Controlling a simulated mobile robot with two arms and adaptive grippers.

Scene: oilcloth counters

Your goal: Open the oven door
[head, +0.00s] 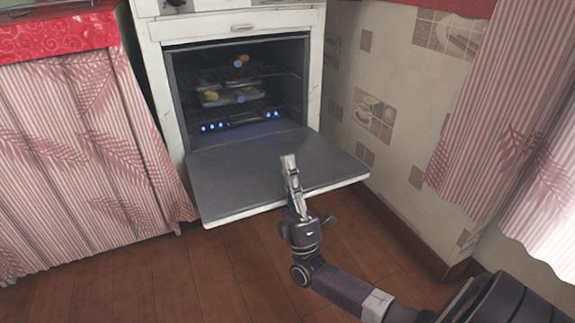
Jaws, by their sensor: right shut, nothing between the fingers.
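The white oven (159,95) stands against the back wall. Its door (250,170) is swung down and lies about level, with its dark inner face up. The oven cavity is open to view, with racks, a tray (222,98) and blue flames (213,127) low inside. My right gripper (289,163) is shut and empty, and overlaps the door's inner face near its front edge. I cannot tell whether it touches the door. My left gripper is not in view.
A counter with a red oilcloth (58,35) and a striped curtain (85,150) stands left of the oven. A tiled wall (395,110) and pink curtains (475,120) are on the right. Wooden floor (180,275) is clear in front.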

